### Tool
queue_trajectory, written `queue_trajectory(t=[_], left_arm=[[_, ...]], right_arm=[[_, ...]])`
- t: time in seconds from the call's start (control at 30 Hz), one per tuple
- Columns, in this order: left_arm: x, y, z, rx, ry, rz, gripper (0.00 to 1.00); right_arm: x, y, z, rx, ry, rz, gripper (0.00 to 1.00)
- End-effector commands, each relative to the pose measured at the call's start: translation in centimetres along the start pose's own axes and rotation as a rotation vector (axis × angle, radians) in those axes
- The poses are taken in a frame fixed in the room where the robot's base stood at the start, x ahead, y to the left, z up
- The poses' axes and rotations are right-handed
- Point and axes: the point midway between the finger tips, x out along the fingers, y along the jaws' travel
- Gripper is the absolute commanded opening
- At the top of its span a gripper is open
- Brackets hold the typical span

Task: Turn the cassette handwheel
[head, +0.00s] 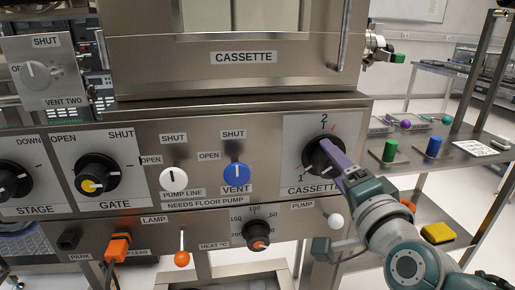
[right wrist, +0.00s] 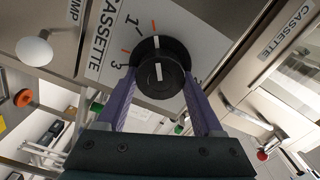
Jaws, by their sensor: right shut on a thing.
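The cassette handwheel (head: 318,160) is a black round knob on a pale plate marked CASSETTE at the right of the panel. It also shows in the right wrist view (right wrist: 160,76), with white index lines on its cap and base and orange ticks and numbers on the plate. My right gripper (head: 328,150) is shut on the handwheel. In the right wrist view its purple fingers (right wrist: 160,88) lie on two opposite sides of the knob. In the head view the near finger and hand hide part of the knob. My left gripper is not in view.
Left of the handwheel are the blue VENT knob (head: 236,175), the white PUMP LINE knob (head: 173,178) and the GATE knob (head: 95,177). Below sit a white PUMP button (head: 335,220) and a heat dial (head: 256,235). A side table holds a green cylinder (head: 389,150) and a blue one (head: 434,146).

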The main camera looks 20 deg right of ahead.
Motion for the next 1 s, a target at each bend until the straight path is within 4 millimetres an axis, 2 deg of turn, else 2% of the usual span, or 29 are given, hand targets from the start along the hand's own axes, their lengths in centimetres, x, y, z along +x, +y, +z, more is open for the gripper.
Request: queue_trajectory(t=[0.23, 0.5, 1.0], left_arm=[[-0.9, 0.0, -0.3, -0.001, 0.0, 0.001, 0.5], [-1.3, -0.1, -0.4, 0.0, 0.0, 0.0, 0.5], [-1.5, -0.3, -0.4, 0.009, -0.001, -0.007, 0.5]], right_arm=[[0.0, -0.3, 0.0, -0.205, 0.0, 0.0, 0.13], [0.0, -0.3, 0.0, -0.359, 0.001, -0.001, 0.13], [0.0, -0.2, 0.0, -0.437, 0.001, -0.001, 0.13]])
